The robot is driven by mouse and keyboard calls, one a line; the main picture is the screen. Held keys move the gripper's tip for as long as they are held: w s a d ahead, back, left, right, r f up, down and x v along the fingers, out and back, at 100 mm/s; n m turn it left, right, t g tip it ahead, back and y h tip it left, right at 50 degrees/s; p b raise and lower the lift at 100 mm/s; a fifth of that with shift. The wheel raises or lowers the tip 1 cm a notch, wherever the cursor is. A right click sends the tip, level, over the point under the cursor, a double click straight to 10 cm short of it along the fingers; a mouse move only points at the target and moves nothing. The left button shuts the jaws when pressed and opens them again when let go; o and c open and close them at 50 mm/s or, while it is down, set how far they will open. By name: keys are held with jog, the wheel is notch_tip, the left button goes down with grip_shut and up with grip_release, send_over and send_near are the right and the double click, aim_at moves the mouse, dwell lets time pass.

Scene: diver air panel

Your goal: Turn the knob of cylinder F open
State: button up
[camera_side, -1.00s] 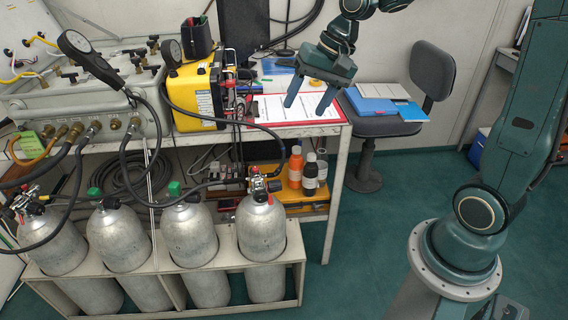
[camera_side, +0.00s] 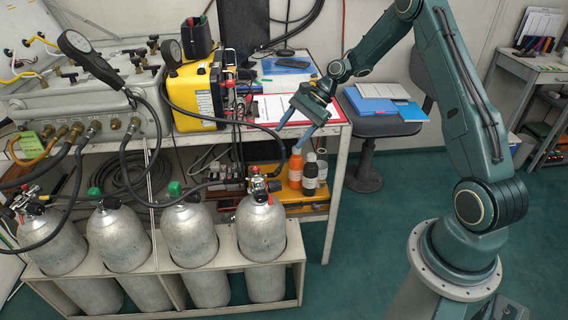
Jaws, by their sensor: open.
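Several silver cylinders stand in a row in a pale rack (camera_side: 215,264). I see no letters on them, so I cannot tell which one is F. The rightmost cylinder (camera_side: 262,230) has a valve (camera_side: 262,187) with dark and red parts and a hose on it. The two middle cylinders, one left (camera_side: 120,240) and one right (camera_side: 190,237), have green caps. The leftmost cylinder (camera_side: 52,240) has a valve with a hose. My gripper (camera_side: 290,137) is open and empty, fingers pointing down, above and right of the rightmost valve in the picture and apart from it.
A bench (camera_side: 338,130) holds a grey panel (camera_side: 70,105), a yellow case (camera_side: 195,92) and a red clipboard. A black hose (camera_side: 225,122) arcs close to my gripper. Orange and dark bottles (camera_side: 309,175) stand on the lower shelf. Open floor lies at right.

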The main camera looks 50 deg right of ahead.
aim_at(274, 185)
jog(key=s+d+f+m+t+y, duration=0.1)
jog(key=d+f+m, duration=0.3)
jog(key=f, duration=0.4)
jog(key=d+f+m+t+y, duration=0.2)
jog(key=f+m, duration=0.4)
jog(key=f, duration=0.3)
jog(key=shift+s+d+f+t, duration=0.2)
jog(key=shift+s+d+t, duration=0.15)
jog(key=shift+d+t, duration=0.55)
jog(key=shift+d, duration=0.1)
jog(key=x, duration=1.3)
jog(key=shift+a+f, duration=0.15)
jog(key=shift+a, duration=0.3)
jog(key=c, duration=1)
jog(key=shift+n, duration=0.4)
